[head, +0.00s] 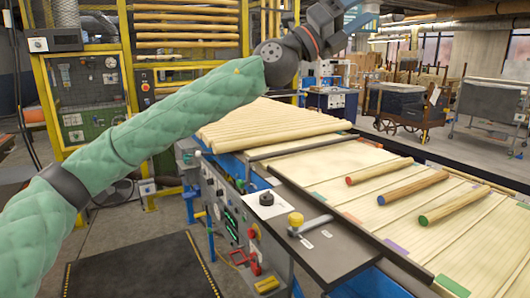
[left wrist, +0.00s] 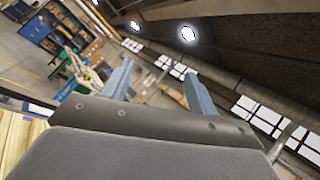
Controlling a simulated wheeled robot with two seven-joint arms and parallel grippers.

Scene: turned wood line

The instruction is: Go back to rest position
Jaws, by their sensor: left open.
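My left arm reaches across the head view from the lower left, in a green padded sleeve. My left gripper (head: 362,20) is raised at the top, partly cut off by the frame edge. In the left wrist view my left gripper (left wrist: 158,74) has its two blue fingers spread apart with nothing between them. That view looks up toward the ceiling and its lights. My right gripper is in neither view.
Below the arm, a machine table carries stacked wooden rods (head: 265,124). Three loose rods lie apart on its slatted bed: red-ended (head: 380,171), blue-ended (head: 413,187) and green-ended (head: 454,205). A cart (head: 403,105) stands behind.

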